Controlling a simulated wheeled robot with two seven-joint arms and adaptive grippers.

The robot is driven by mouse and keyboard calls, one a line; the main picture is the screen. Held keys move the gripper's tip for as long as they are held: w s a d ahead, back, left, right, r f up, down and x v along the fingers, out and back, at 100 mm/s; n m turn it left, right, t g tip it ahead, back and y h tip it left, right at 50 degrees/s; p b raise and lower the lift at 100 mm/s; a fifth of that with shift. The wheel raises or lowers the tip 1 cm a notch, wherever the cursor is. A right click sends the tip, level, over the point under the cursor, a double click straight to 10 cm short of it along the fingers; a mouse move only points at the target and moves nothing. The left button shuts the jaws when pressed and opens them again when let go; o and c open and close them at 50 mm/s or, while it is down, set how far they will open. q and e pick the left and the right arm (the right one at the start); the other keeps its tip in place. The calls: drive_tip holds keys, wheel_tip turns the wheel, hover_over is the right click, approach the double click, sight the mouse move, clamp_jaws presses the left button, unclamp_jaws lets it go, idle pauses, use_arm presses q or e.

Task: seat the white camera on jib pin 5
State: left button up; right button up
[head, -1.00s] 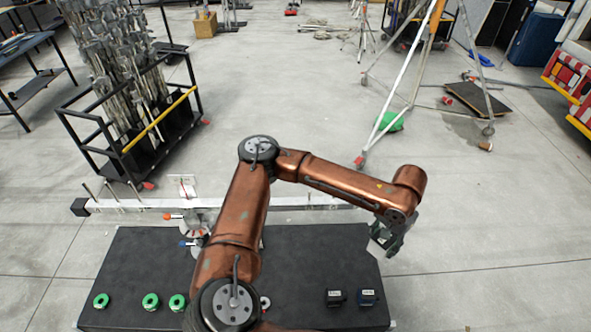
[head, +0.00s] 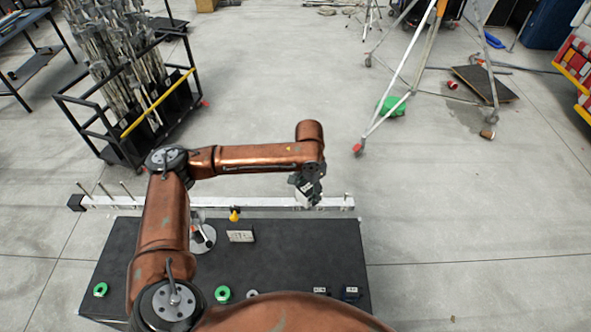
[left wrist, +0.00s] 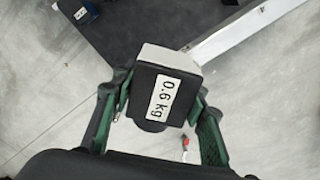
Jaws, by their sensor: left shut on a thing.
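The white camera (left wrist: 172,58) has a pale body and a black face labelled 0.6 kg. My left gripper (left wrist: 157,112) is shut on it, its green fingers on both sides. In the head view the left gripper (head: 304,184) holds the camera (head: 309,196) over the right part of the white jib beam (head: 270,203). Several thin pins stand on the beam, some at the left and one near the right end (head: 345,201). The gripper and camera hide part of the beam, and I cannot tell whether the camera touches a pin. My right gripper is not in view.
The black table (head: 290,250) lies in front of the beam. On it are green rings (head: 223,293), small dark blocks (head: 319,291), a pale labelled block (head: 240,236) and a round grey base (head: 203,240). A cart of stands (head: 130,120) is behind left.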

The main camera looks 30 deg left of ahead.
use_arm(q)
drive_tip(key=r+m+p, duration=0.1)
drive_tip(key=p, duration=0.1)
drive_tip(key=w+a+r+m+p, duration=0.1)
drive_tip(key=p, duration=0.1)
drive_tip(key=shift+w+a+m, duration=0.2)
drive_tip(key=shift+w+m, duration=0.05)
drive_tip(key=shift+m, duration=0.15)
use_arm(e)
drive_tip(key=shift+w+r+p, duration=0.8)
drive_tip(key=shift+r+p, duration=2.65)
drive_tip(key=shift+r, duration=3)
use_arm(q)
drive_tip(key=shift+w+a+f+m+b, duration=0.2)
drive_tip(key=shift+a+f+m+b, duration=0.35)
drive_tip(key=shift+f+m+b, duration=0.3)
drive_tip(key=shift+w+a+f+m+b, duration=0.15)
drive_tip(key=shift+a+f+m+b, duration=0.45)
drive_tip(key=shift+f+m+b, duration=0.3)
drive_tip(key=shift+w+a+f+m+b, duration=0.2)
drive_tip(key=shift+a+f+m+b, duration=0.35)
drive_tip(key=shift+f+m+b, duration=0.3)
drive_tip(key=shift+f+b, duration=0.55)
drive_tip(key=shift+b, duration=0.5)
drive_tip(key=shift+f, duration=1.85)
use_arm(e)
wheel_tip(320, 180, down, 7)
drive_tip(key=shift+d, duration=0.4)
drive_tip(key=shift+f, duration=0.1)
